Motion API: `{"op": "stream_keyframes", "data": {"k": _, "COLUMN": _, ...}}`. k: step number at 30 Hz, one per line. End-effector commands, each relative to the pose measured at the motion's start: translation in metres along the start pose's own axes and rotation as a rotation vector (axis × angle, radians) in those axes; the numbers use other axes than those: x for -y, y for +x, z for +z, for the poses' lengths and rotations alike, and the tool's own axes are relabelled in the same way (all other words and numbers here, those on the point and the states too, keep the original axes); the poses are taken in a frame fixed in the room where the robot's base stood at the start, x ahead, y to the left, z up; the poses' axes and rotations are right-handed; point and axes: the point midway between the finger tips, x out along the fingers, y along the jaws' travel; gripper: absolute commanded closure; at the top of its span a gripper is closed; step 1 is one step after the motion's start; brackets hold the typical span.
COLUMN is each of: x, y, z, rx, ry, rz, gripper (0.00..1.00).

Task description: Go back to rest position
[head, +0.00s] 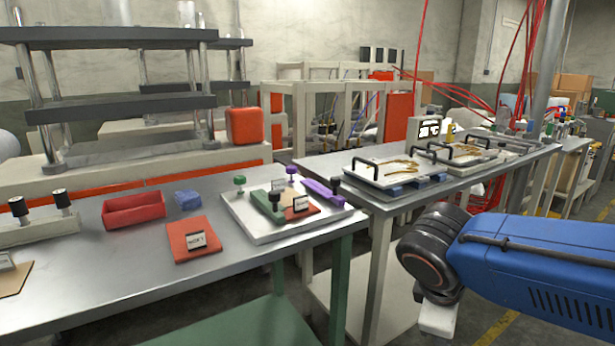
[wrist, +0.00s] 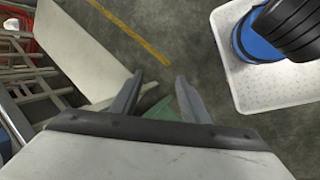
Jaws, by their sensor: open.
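My gripper (wrist: 160,92) shows in the wrist view with its two fingers apart and nothing between them. It points down past a table edge toward the grey floor. In the head view my blue arm reaches in from the right, in front of the tables; the gripper's fingers are not visible there. Nothing is in contact with the fingers.
A metal table (head: 110,222) at left bears a red bin (head: 134,209), a blue block (head: 188,200), a red plate (head: 193,240) and a white tray (head: 262,232). A second table (head: 400,195) holds plates with black handles. Open floor (wrist: 150,40) lies below my gripper.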

Motion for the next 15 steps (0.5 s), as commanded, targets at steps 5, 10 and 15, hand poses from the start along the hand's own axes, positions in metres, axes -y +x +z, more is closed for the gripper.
{"op": "stream_keyframes", "data": {"k": 5, "x": 0.011, "y": 0.010, "z": 0.021, "rx": -0.066, "ry": 0.244, "rz": -0.077, "gripper": 0.58}}
{"op": "stream_keyframes", "data": {"k": 10, "x": 0.021, "y": 0.016, "z": 0.034, "rx": -0.132, "ry": 0.481, "rz": -0.140, "gripper": 0.58}}
{"op": "stream_keyframes", "data": {"k": 15, "x": 0.029, "y": 0.019, "z": 0.043, "rx": -0.201, "ry": 0.721, "rz": -0.191, "gripper": 0.58}}
